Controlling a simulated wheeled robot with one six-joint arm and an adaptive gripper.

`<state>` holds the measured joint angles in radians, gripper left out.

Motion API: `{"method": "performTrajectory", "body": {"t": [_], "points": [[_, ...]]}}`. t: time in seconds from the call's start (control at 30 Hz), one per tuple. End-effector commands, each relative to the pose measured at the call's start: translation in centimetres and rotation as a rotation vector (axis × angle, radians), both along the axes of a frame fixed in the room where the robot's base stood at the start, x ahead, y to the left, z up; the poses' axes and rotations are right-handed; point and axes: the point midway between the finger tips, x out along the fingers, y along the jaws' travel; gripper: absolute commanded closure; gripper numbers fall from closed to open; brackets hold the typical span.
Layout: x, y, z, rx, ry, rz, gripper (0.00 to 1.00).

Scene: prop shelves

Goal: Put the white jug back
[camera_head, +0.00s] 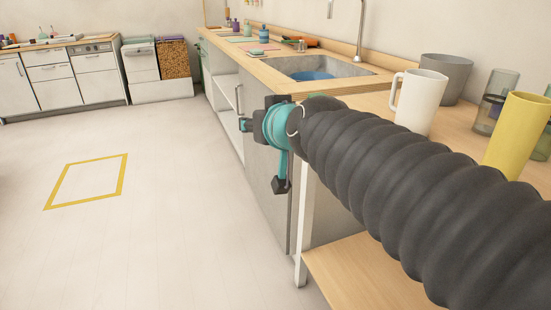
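The white jug (420,102) stands upright on the wooden counter at the right, with its handle toward the left. My gripper (262,155) is in front of the cabinet side, left of the jug and apart from it. Its two dark fingertips are spread, one to the left and one low, and nothing shows between them. My dark ribbed arm crosses the lower right and hides part of the counter in front of the jug.
A grey pot (446,76), clear glasses (488,115) and a yellow cup (516,133) stand near the jug. A sink (318,68) lies behind it. A lower wooden shelf (350,270) is below. The floor at left, with a yellow taped square (88,182), is clear.

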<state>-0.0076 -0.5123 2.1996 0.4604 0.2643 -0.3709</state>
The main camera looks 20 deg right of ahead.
Motion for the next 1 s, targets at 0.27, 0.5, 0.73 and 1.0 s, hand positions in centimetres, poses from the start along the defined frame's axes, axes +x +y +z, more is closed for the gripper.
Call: {"method": "performTrajectory", "body": {"t": [0.27,0.5,0.73,1.0], "points": [[-13.7,-1.0,-15.2,-0.094,0.537,0.013,0.63],[-18.8,-2.9,-19.3,-0.138,0.716,-0.045,0.63],[-18.9,-2.9,-19.4,-0.139,0.721,-0.048,0.63],[-18.8,-2.9,-19.4,-0.140,0.720,-0.048,0.63]]}}
